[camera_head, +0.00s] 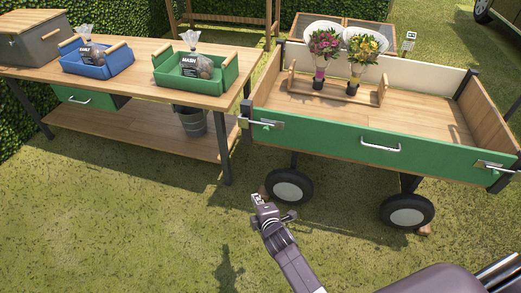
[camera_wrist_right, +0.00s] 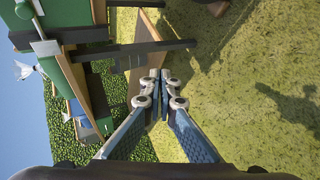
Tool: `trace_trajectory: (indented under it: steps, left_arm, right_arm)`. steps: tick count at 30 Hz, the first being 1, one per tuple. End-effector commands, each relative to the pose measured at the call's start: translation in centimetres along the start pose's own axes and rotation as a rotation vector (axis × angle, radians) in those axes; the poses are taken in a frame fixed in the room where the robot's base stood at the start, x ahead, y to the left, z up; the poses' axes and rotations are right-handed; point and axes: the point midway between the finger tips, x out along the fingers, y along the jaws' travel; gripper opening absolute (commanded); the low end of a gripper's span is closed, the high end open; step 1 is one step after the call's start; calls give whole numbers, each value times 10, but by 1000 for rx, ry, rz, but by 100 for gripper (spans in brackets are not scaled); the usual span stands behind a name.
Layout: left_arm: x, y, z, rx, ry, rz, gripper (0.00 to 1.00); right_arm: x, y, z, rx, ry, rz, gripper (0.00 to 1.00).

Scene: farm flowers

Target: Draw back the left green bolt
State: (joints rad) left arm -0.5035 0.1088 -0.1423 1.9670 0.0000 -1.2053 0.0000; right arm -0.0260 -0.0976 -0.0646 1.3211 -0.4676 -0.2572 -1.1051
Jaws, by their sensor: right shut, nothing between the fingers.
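The left green bolt (camera_head: 267,125) is a metal bolt with a small green knob at the left front corner of the cart's green front board (camera_head: 330,139). A matching right bolt (camera_head: 490,165) sits at the board's right end. My right gripper (camera_head: 257,199) is in front of the cart, below the left bolt in the picture and apart from it. In the right wrist view its fingers (camera_wrist_right: 160,88) are closed together with nothing between them. My left gripper is not in view.
The cart has a handle (camera_head: 381,146) and dark wheels (camera_head: 292,188). Its wooden bed holds a rack (camera_head: 333,88) with two bouquets. A wooden bench (camera_head: 140,82) at left bears a blue tray (camera_head: 98,65) and a green tray (camera_head: 193,76). The grass in front is open.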

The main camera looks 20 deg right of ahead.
Motion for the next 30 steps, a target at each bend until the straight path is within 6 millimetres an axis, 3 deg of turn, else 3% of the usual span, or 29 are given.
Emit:
trace_trajectory:
  steps: [1,6,12,24,30]
  left_arm:
    - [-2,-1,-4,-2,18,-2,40]
    - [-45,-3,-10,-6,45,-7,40]
    - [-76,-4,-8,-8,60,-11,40]
    - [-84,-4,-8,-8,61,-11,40]
    - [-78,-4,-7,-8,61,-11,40]
  right_arm:
    - [13,22,0,-73,-11,70,0]
    - [16,101,7,-301,-82,236,0]
    - [7,150,14,-441,-150,326,0]
    - [4,159,16,-465,-163,338,0]
    - [18,162,17,-464,-163,339,0]
